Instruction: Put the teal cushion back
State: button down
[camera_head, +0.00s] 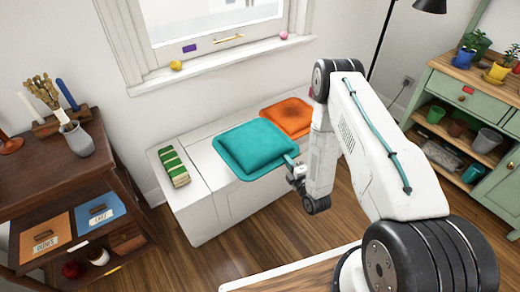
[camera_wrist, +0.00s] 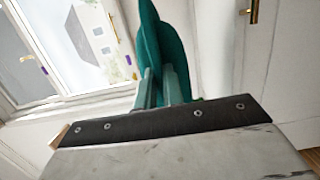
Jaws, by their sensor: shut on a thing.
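The teal cushion (camera_head: 255,148) is square and plump, and shows above the white bench under the window. My gripper (camera_head: 292,162) is shut on its right edge. In the wrist view the teal cushion (camera_wrist: 166,55) is seen edge-on, between the fingers of my gripper (camera_wrist: 163,88). I cannot tell whether the cushion touches the bench. An orange cushion (camera_head: 288,115) lies on the bench behind it and to the right. The white bench (camera_head: 215,205) is partly hidden by the teal cushion.
Green bundled items (camera_head: 173,167) lie on the bench's left end. A dark wooden shelf unit (camera_head: 85,185) stands at the left. A green cabinet (camera_head: 465,125) with potted plants stands at the right. A window sill (camera_head: 215,58) runs above the bench. Bare floor lies before the bench.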

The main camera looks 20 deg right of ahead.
jog(key=s+a+f, duration=0.2)
jog(key=a+f, duration=0.4)
jog(key=a, duration=0.2)
jog(key=w, duration=0.5)
jog(key=w+d, duration=0.1)
jog(key=w, duration=1)
jog(key=shift+d+f, duration=0.25)
jog(key=shift+f, duration=0.15)
jog(key=shift+w+f, duration=0.15)
jog(key=shift+f, duration=1.65)
jog(key=shift+f, duration=0.15)
jog(key=c, duration=1.6)
grip_release()
jog(key=shift+o, duration=0.4)
